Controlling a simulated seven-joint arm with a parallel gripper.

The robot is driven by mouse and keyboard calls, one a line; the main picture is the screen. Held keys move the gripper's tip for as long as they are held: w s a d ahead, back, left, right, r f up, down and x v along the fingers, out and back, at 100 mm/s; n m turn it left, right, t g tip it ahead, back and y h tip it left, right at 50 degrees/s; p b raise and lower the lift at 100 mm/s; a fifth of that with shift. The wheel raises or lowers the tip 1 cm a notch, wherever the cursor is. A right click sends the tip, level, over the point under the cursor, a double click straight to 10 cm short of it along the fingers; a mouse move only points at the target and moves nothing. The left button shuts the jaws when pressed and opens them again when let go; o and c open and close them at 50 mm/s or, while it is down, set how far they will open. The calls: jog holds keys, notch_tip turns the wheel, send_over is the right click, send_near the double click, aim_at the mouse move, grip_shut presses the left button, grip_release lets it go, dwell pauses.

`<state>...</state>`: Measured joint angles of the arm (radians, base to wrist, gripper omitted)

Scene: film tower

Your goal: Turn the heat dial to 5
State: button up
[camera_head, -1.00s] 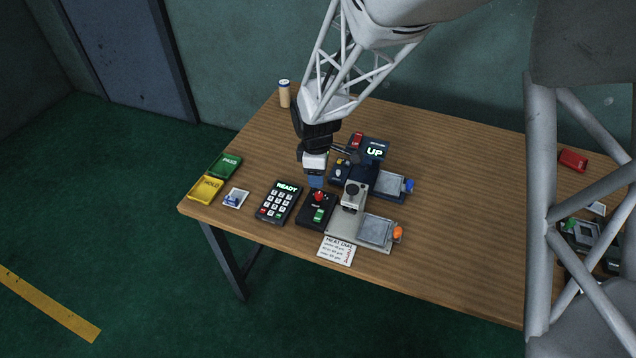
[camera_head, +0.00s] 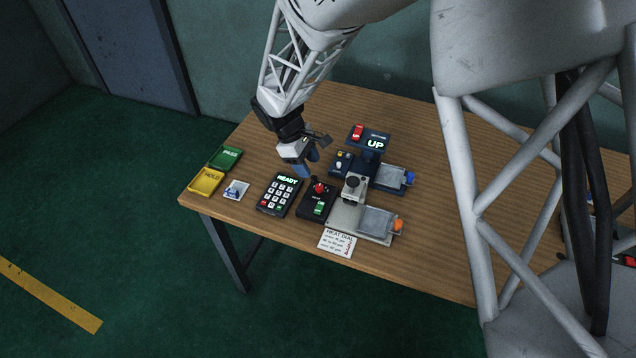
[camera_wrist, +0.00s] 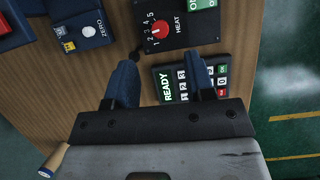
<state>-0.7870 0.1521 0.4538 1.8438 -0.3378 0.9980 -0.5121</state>
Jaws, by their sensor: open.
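The heat dial (camera_head: 319,188) is a red round knob on a small black box (camera_head: 316,206) with a green-and-white switch. In the wrist view the red dial (camera_wrist: 160,28) sits beside white numbers 1 to 5 and the word HEAT. A small light mark shows at the knob's edge near the 1, but the setting is hard to read. My gripper (camera_head: 308,163) is above the table, behind and a little left of the dial, apart from it. In the wrist view its two blue fingers (camera_wrist: 162,72) are spread with nothing between them, below the dial box in the picture.
A keypad reading READY (camera_head: 279,195) stands left of the dial box. A grey press with a black knob (camera_head: 353,188) stands close on its right. A HEAT DIAL card (camera_head: 338,242) lies at the front edge. Green (camera_head: 225,158) and yellow (camera_head: 206,183) trays are at left.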

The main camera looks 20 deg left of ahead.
aim_at(319, 186)
jog(key=shift+d+f, duration=0.1)
jog(key=shift+f, duration=0.05)
jog(key=shift+x, duration=3.75)
jog(key=shift+c, duration=0.3)
jog(key=c, duration=0.8)
jog(key=shift+c, duration=0.2)
jog(key=shift+m, duration=0.4)
jog(key=m+g, duration=0.1)
jog(key=m, duration=0.1)
jog(key=m+g, duration=0.1)
jog(key=m, duration=0.2)
jog(key=shift+w+y, duration=0.15)
jog(key=shift+y, duration=0.25)
jog(key=m+g, duration=0.1)
jog(key=m, duration=0.2)
jog(key=m+g+y, duration=0.1)
jog(key=m, duration=0.2)
jog(key=shift+y, duration=0.3)
